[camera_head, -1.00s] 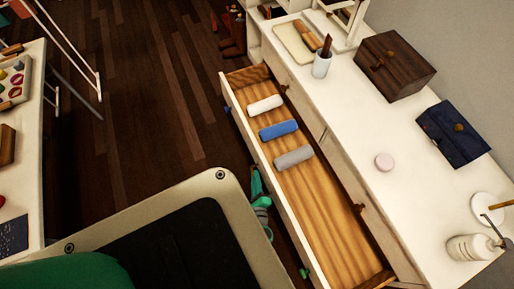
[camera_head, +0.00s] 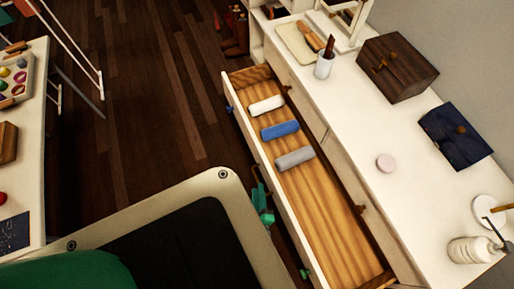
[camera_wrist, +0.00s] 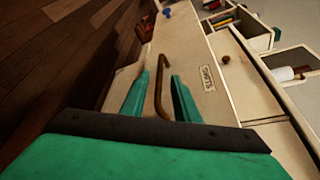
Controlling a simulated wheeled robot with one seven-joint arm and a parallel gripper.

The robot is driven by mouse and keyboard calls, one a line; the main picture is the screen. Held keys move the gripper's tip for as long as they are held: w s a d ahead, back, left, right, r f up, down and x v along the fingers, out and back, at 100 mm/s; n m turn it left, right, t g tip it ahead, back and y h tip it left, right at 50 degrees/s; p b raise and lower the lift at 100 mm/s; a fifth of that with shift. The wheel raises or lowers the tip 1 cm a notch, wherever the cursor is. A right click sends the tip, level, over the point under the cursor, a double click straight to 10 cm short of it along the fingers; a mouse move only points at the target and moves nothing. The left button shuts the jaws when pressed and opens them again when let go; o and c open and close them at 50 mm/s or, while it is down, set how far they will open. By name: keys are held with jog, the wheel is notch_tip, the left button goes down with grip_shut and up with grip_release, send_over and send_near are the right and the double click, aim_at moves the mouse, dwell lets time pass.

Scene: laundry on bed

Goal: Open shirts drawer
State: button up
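In the wrist view, a pale drawer front (camera_wrist: 195,50) carries a label reading SHIRTS (camera_wrist: 208,77). A bent brass handle (camera_wrist: 158,85) stands between the two green fingers of my gripper (camera_wrist: 160,95). The fingers are apart, with gaps beside the handle; contact is not clear. In the head view, a long wooden drawer (camera_head: 335,225) is pulled out of the white dresser. It holds a white roll (camera_head: 266,105), a blue roll (camera_head: 280,130) and a grey roll (camera_head: 295,158). My gripper (camera_head: 262,205) is partly visible outside its front; its fingertips are hard to make out there.
The white dresser top (camera_head: 350,110) bears a dark wooden box (camera_head: 397,65), a navy pouch (camera_head: 455,135), a cup (camera_head: 324,66) and a white bottle (camera_head: 470,249). A table (camera_head: 30,185) stands at the left.

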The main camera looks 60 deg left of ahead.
jog(key=shift+v, duration=2)
jog(key=s+d+f+n+t+h, duration=0.1)
jog(key=s+d+f+n+h, duration=0.1)
jog(key=d+h, duration=0.55)
jog(key=d+r+n+t+h, duration=0.3)
jog(key=d+r, duration=0.4)
jog(key=d, duration=0.4)
jog(key=d+r+n+t+h, duration=0.2)
jog(key=d+r+n, duration=0.1)
jog(key=r, duration=0.8)
jog(key=d+r+n+t+h, duration=0.1)
jog(key=d+r+n+t, duration=0.2)
jog(key=r, duration=0.9)
jog(key=shift+w+d+h, duration=0.2)
jog(key=shift+w+h, duration=0.15)
jog(key=shift+w, duration=0.05)
